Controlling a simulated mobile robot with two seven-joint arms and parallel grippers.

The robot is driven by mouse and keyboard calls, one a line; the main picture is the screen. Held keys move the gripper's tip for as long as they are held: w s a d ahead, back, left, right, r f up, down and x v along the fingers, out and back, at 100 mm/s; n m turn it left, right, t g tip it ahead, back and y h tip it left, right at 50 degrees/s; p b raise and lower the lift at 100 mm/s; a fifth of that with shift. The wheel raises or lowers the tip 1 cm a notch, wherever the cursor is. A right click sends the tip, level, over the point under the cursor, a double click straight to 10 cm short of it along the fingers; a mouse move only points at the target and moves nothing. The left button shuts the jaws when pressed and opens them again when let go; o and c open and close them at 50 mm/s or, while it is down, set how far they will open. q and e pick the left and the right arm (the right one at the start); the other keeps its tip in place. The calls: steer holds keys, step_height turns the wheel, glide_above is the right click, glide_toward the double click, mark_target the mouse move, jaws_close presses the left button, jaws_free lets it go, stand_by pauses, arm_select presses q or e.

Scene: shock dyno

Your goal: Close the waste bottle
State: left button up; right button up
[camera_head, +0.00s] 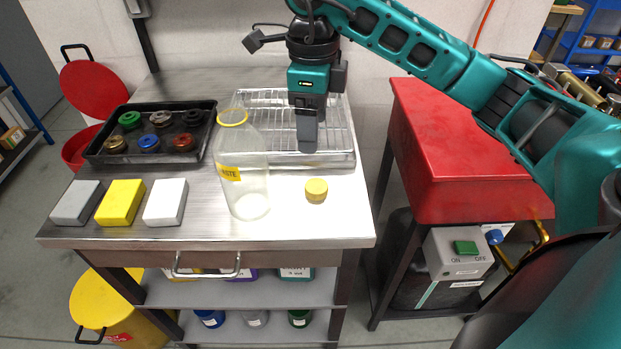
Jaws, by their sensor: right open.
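The waste bottle (244,180) is clear, with a yellow label and a yellow ring at its neck. It stands upright on the steel bench, and its mouth is uncovered. A yellow cap (316,190) sits on the bench to the right of the bottle, apart from it. My right gripper (307,148) points down over the wire rack, behind the cap and to the right of the bottle. It is open, touches neither, and has nothing visible in it. My left gripper is not in view.
A black tray (96,150) with several coloured parts is at the back left. Grey (78,203), yellow (121,203) and white (165,202) blocks lie at the front left. The wire rack (340,130) stands behind the cap. A red cabinet (450,150) is right of the bench.

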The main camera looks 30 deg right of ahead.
glide_above(314, 185)
step_height(314, 185, down, 7)
steer(key=shift+a+r, duration=0.15)
steer(key=shift+r, duration=0.05)
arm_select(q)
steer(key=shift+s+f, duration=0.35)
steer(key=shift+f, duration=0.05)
arm_select(e)
steer(key=shift+f, duration=0.6)
steer(key=shift+f, duration=0.1)
step_height(314, 185, down, 5)
steer(key=shift+f, duration=0.1)
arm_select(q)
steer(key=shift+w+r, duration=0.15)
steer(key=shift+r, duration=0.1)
arm_select(e)
steer(key=c, duration=1.1)
